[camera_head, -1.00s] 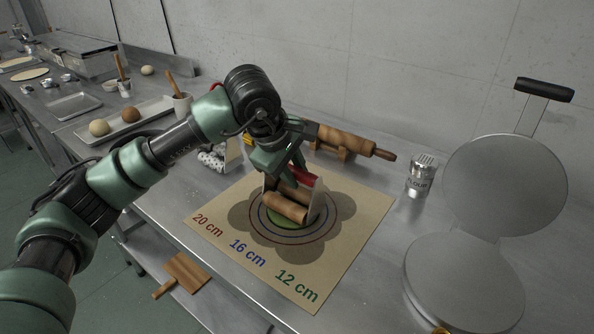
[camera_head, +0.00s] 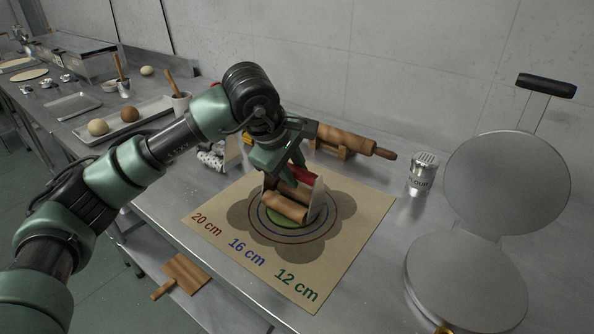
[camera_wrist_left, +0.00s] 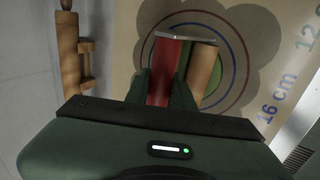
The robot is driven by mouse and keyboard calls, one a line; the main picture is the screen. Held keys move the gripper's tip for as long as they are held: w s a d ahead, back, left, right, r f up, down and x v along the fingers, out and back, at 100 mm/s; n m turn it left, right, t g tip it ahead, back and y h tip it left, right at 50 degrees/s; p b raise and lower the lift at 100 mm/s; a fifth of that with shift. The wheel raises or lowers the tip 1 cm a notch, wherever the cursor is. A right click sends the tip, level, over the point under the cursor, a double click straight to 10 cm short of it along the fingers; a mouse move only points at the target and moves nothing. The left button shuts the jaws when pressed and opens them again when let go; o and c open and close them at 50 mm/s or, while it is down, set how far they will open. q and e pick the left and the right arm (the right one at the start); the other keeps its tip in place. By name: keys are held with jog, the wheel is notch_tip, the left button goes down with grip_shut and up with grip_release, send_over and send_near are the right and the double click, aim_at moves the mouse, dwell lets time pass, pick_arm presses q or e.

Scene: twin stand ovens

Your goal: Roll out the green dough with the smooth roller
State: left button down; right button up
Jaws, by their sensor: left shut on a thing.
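The smooth roller (camera_head: 285,207) is a plain wooden cylinder in a pale frame with a red handle. My left gripper (camera_head: 297,174) is shut on the red handle, which also shows between the fingers in the left wrist view (camera_wrist_left: 165,70). The roller is over the green dough (camera_head: 281,222), a flat green patch inside the printed rings. The roller hides much of the dough, and I cannot tell how hard they touch. The dough lies on a tan mat (camera_head: 345,258) marked 20, 16 and 12 cm. My right gripper is not in view.
A wooden rolling pin (camera_head: 345,140) rests on a stand behind the mat. A patterned roller (camera_head: 211,158) stands at the left, a metal shaker (camera_head: 423,175) at the right. An open round press (camera_head: 465,280) fills the right side. A tray (camera_head: 125,122) holds two dough balls.

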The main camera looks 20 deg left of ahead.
pick_arm(q)
jog(key=shift+s+a+f, duration=0.1)
jog(key=shift+s+a, duration=0.05)
jog(key=shift+s, duration=0.25)
jog(key=shift+s+a+f, duration=0.1)
jog(key=shift+s, duration=0.3)
jog(key=shift+w+d, duration=0.25)
jog(key=shift+w, duration=0.45)
jog(key=shift+w+d, duration=0.25)
jog(key=shift+w, duration=0.4)
jog(key=shift+s+a+b, duration=0.3)
jog(key=shift+s, duration=0.5)
jog(key=shift+s+a+r, duration=0.2)
jog(key=shift+s, duration=0.3)
notch_tip(320, 180, up, 6)
jog(key=p, duration=0.3)
jog(key=shift+r, duration=0.15)
